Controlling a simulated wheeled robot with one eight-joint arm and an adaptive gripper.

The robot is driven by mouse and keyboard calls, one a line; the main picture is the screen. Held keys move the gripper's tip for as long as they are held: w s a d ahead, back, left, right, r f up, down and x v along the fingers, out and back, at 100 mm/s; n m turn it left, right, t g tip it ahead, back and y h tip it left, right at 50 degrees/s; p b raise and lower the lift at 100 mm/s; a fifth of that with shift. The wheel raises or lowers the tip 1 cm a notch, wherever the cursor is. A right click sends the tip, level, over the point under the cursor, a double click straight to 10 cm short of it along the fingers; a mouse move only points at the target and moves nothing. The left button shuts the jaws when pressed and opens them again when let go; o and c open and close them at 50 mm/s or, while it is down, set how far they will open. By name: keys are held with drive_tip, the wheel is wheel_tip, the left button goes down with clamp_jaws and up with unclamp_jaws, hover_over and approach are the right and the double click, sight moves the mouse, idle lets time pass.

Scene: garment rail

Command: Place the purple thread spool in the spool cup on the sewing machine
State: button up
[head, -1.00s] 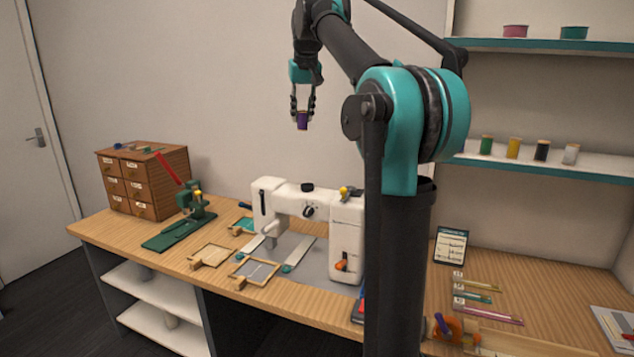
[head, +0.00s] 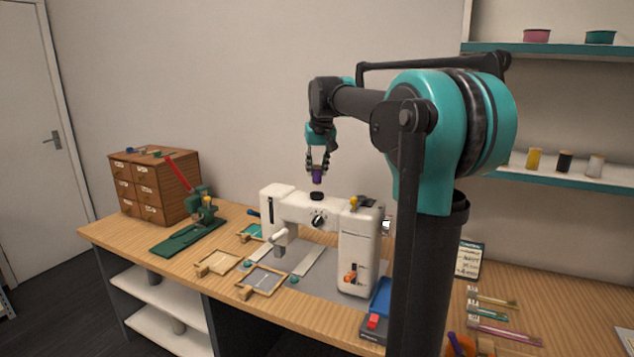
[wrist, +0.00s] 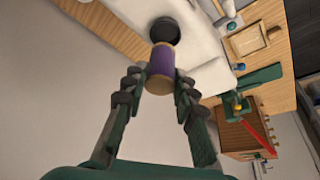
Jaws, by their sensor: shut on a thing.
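The purple thread spool (head: 317,176) is held between the fingertips of my gripper (head: 318,167), upright in the head view, above the white sewing machine (head: 358,240). The wrist view shows the spool (wrist: 160,66) with its tan ends between the two fingers. The black spool cup (head: 317,196) sits on top of the machine, just below the spool, with a small gap between them. In the wrist view the dark round cup (wrist: 165,32) lies just beyond the spool's far end, partly overlapped by it.
A yellow knob (head: 353,202) stands on the machine top, right of the cup. A green press with a red lever (head: 180,174) and a wooden drawer cabinet (head: 150,188) stand at the left. Wooden frames (head: 262,281) lie in front. Air around the cup is clear.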

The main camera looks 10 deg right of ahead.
sight(317, 180)
drive_tip(key=shift+f, duration=2.25)
drive_tip(key=o, duration=0.9)
drive_tip(key=shift+o, duration=0.2)
drive_tip(key=v, duration=1.2)
